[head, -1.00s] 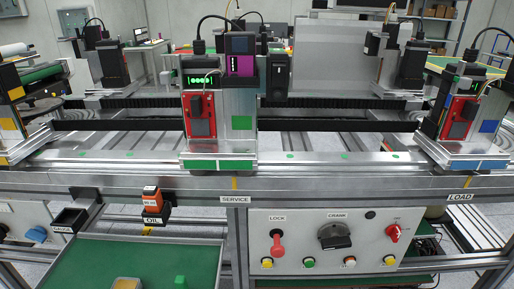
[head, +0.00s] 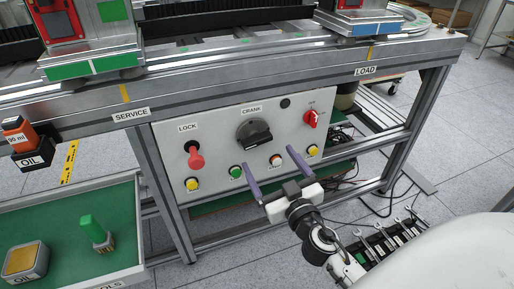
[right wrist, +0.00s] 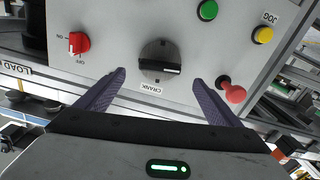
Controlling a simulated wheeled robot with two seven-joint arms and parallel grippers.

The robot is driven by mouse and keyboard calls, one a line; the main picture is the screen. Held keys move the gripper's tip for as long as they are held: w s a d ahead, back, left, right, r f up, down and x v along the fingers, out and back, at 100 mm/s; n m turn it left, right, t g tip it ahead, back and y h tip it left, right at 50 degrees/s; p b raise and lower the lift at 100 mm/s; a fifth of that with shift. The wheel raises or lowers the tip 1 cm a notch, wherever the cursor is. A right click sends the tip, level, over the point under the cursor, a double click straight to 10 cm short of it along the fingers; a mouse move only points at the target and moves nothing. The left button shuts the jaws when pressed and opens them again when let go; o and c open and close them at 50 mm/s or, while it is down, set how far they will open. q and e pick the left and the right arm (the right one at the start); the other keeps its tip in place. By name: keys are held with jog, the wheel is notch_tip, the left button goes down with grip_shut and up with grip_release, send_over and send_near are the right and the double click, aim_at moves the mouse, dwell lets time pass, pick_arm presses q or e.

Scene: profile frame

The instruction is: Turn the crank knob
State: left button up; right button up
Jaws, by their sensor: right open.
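The crank knob (head: 254,133) is a dark round dial with a raised black grip, on the light grey control panel (head: 214,122) under the CRANK label. It also shows in the right wrist view (right wrist: 159,62), where the label is upside down. My right gripper (head: 271,158) is open, with two purple fingers pointing at the panel. In the head view its fingertips appear below the knob. In the right wrist view the fingers (right wrist: 160,78) lie on either side of the knob, with nothing between them; contact is not visible. My left gripper is not in view.
A red LOCK lever (head: 195,157) is left of the knob and a red rotary switch (head: 311,118) right of it. Several coloured buttons line the panel's lower part. A green-lined tray (head: 70,225) is at the left. Wrenches (head: 385,240) lie at the lower right.

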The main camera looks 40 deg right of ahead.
aim_at(259, 144)
jog(key=p+x, duration=0.1)
jog(key=x, duration=0.9)
jog(key=shift+s, duration=0.1)
jog(key=c, duration=0.8)
